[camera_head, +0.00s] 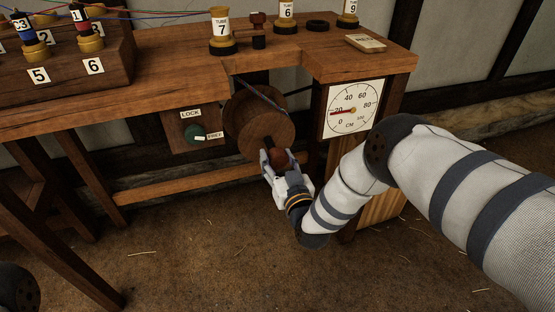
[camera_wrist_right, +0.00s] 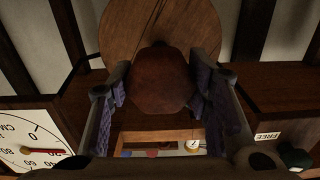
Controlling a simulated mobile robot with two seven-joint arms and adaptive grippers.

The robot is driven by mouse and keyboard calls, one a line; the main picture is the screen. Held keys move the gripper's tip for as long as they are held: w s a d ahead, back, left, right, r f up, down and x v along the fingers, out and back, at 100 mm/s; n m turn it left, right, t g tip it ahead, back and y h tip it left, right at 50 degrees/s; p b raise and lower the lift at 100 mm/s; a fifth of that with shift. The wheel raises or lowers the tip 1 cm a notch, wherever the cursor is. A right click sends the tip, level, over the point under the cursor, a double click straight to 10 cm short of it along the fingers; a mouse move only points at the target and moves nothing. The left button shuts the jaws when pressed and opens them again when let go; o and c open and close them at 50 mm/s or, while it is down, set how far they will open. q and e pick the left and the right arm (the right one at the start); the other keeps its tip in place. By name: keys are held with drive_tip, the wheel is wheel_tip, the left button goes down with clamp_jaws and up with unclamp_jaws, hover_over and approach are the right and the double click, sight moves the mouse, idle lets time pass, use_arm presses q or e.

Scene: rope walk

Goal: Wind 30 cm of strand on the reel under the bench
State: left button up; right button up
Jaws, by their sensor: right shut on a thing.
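The round wooden reel (camera_head: 252,117) is mounted under the bench (camera_head: 170,75), with a reddish-brown crank knob (camera_head: 279,157) on its face; the knob (camera_wrist_right: 163,80) fills the middle of the right wrist view. My right gripper (camera_head: 279,166) is shut on the knob, one finger on each side. A strand (camera_head: 267,95) runs at the top of the reel. The white dial (camera_head: 352,119) is marked in cm, and its red needle points near 20. The green lock knob (camera_head: 195,133) has its pointer toward FREE. My left gripper is not in view.
Numbered tubes, such as tube 7 (camera_head: 220,40), stand on the bench top. A wooden block with bobbins and coloured strands (camera_head: 65,65) is at the upper left. A bench leg (camera_head: 82,170) and a lower rail (camera_head: 185,182) flank the reel. The floor in front is clear.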

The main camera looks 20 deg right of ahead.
drive_tip(key=m, duration=0.5)
drive_tip(key=shift+m, duration=0.3)
drive_tip(key=m+b, duration=0.1)
drive_tip(key=m, duration=0.3)
drive_tip(key=shift+m, duration=0.3)
drive_tip(key=m+b, duration=0.1)
drive_tip(key=m, duration=0.3)
drive_tip(key=shift+f, duration=0.1)
use_arm(q)
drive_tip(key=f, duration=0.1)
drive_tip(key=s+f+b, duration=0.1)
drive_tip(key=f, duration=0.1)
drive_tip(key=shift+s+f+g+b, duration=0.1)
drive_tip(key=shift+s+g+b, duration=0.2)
drive_tip(key=shift+b, duration=0.1)
use_arm(e)
drive_tip(key=m, duration=0.4)
drive_tip(key=shift+m, duration=0.5)
drive_tip(key=o, duration=1.2)
